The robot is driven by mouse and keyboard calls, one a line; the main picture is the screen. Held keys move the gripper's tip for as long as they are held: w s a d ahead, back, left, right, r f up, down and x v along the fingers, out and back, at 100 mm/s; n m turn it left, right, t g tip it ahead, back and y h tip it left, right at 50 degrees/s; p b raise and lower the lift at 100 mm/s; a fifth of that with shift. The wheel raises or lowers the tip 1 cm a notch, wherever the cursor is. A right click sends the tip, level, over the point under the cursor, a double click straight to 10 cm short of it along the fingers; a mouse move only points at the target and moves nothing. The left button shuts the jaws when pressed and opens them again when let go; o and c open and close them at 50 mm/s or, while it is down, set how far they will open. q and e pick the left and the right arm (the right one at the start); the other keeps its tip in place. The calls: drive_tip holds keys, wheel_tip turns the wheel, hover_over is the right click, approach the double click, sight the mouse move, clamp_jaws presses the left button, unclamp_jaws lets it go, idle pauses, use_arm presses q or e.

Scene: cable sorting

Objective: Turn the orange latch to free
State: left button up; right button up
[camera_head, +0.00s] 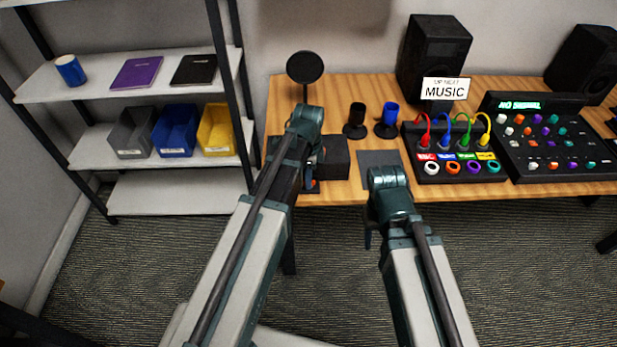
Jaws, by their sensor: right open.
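A small bit of orange (314,184), perhaps the orange latch, shows low at the table's front edge, beside a dark box (336,158). My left arm covers most of it, so its shape and position are hidden. My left gripper (310,184) points down right at this spot; its fingers are mostly hidden, and I cannot tell whether they touch the orange part. My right gripper (368,238) hangs down in front of the table's edge, apart from the box, open with nothing seen in it.
The wooden table (345,95) carries a grey pad (380,157), black and blue cups on stands (355,120), a cable panel (455,165), a button mixer (545,140), speakers and a MUSIC sign (445,88). A round black disc (305,67) stands behind my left arm. Shelves (180,190) stand left.

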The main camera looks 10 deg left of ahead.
use_arm(q)
drive_tip(key=shift+r, duration=0.1)
wheel_tip(320, 180, up, 14)
drive_tip(key=p, duration=1.4)
drive_tip(key=shift+f, duration=0.2)
drive_tip(key=s+d+n, duration=0.5)
drive_tip(key=s, duration=0.3)
drive_tip(key=s+d+n+y, duration=0.1)
drive_tip(key=s+d+n, duration=0.4)
drive_tip(key=s+n, duration=0.1)
drive_tip(key=shift+s, duration=0.85)
